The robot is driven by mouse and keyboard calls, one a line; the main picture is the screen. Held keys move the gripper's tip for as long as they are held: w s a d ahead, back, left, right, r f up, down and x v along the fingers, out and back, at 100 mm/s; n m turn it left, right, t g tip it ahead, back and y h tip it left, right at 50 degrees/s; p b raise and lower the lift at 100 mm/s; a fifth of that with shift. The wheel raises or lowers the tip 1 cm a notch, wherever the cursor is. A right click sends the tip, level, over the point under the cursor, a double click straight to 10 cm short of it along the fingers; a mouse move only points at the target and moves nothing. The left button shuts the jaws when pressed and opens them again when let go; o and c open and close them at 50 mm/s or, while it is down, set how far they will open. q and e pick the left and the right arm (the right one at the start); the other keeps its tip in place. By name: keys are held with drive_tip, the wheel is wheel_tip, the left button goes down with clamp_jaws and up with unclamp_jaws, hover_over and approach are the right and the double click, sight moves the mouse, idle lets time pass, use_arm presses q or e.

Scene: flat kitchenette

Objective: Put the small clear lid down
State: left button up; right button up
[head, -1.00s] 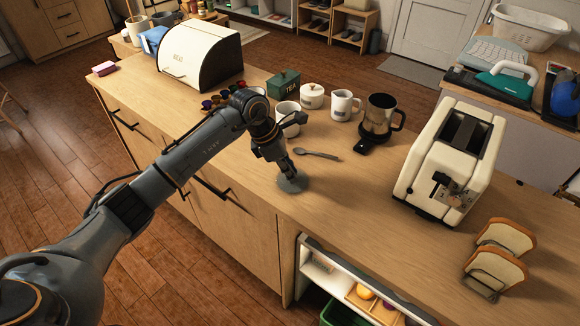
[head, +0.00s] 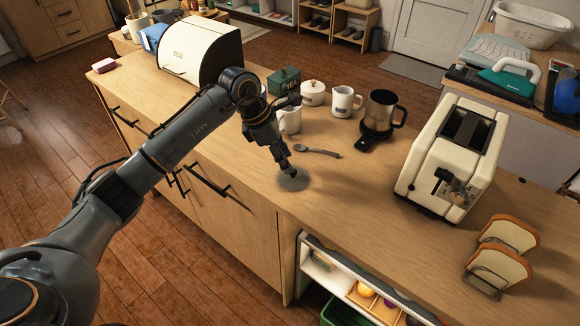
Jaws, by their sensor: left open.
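The small clear lid (head: 294,182) looks like a greyish see-through disc. It lies on the wooden counter, in front of the spoon and near the counter's front edge. My left gripper (head: 287,168) points down just above and behind the lid, at its middle. Its jaws are open; whether a fingertip still touches the lid's knob cannot be made out. My right gripper is not in view.
A spoon (head: 318,151) lies just behind the lid. Mugs (head: 344,102), a white pot (head: 313,93), a green tea tin (head: 284,81) and a coffee maker (head: 380,116) stand farther back. A toaster (head: 452,155) and toast rack (head: 500,255) are at right. Counter right of the lid is clear.

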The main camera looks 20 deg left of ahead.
use_arm(q)
drive_tip(key=b+v, duration=0.1)
drive_tip(key=v, duration=0.7)
